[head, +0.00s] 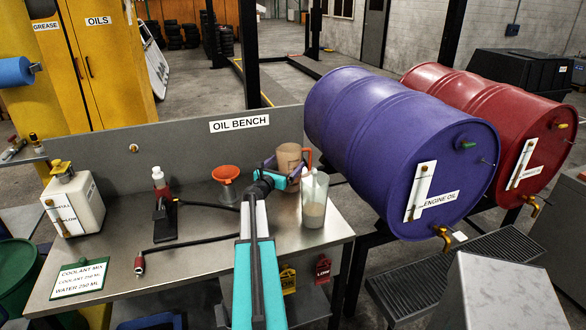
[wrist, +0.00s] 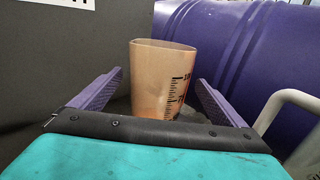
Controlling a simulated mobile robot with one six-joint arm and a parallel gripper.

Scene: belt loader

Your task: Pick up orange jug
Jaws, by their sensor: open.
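The orange jug (head: 289,154) stands on the metal bench near its back panel, its orange handle on the right side. In the wrist view the jug (wrist: 158,75) is upright, with a black scale on its wall. My gripper (head: 287,171) is open in front of the jug, at the end of my teal arm. In the wrist view my gripper (wrist: 158,80) has one purple finger at each side of the jug, with a visible gap on both sides. The jug's base is hidden behind the gripper body.
A clear jug (head: 314,205) stands close on the right of my gripper; its pale handle (wrist: 296,103) shows in the wrist view. An orange funnel (head: 226,174) is on the left. The bench's front middle is mostly clear.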

